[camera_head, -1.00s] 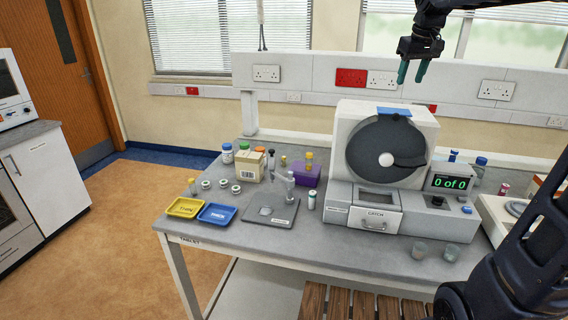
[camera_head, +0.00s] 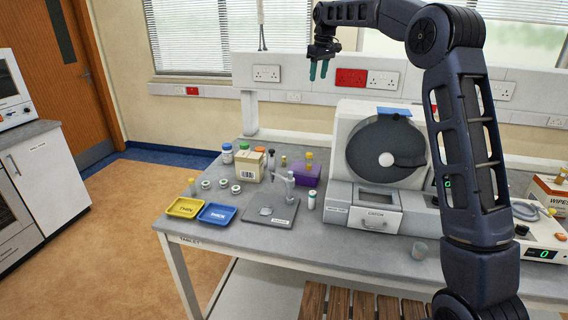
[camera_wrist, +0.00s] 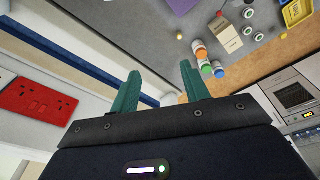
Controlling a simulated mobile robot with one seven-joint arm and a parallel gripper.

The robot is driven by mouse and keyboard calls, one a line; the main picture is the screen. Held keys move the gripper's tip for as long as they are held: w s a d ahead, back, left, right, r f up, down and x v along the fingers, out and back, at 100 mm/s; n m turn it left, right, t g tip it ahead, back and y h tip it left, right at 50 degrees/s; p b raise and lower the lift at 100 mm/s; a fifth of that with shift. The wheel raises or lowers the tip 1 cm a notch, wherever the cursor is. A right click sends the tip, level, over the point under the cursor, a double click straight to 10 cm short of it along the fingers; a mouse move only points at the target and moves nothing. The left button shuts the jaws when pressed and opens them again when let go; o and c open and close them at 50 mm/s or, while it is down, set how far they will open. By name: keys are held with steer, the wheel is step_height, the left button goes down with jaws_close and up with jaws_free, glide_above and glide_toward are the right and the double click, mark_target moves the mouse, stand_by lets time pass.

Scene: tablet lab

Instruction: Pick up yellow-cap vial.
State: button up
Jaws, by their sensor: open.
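A small vial with a yellow cap (camera_head: 309,158) stands at the purple rack (camera_head: 307,175) in the head view. Another small vial with a dull yellow cap (camera_head: 283,161) stands just left of it, and a third yellowish-topped vial (camera_head: 192,186) stands at the table's left edge. I cannot tell which one the task means. My gripper (camera_head: 318,73) is open and empty, high above the back of the table, its green fingers pointing down. The wrist view shows both fingers (camera_wrist: 160,90) apart with nothing between them; no yellow-cap vial is clear there.
A large white machine (camera_head: 343,130) stands right of the rack. A cream box (camera_head: 249,167) and several capped bottles (camera_head: 227,154) stand on the left. A yellow tray (camera_head: 185,208) and a blue tray (camera_head: 217,214) lie in front. The space around my gripper is clear.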

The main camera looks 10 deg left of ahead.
steer(key=w+a+f+n, duration=0.25)
steer(key=a+f, duration=0.45)
steer(key=a, duration=0.4)
glide_above(284, 157)
step_height(284, 157, down, 24)
steer(key=shift+g, duration=0.4)
steer(key=f, duration=1)
steer(key=shift+w+a+f, duration=0.1)
steer(key=shift+w+f, duration=0.15)
steer(key=shift+f, duration=0.1)
jaws_close()
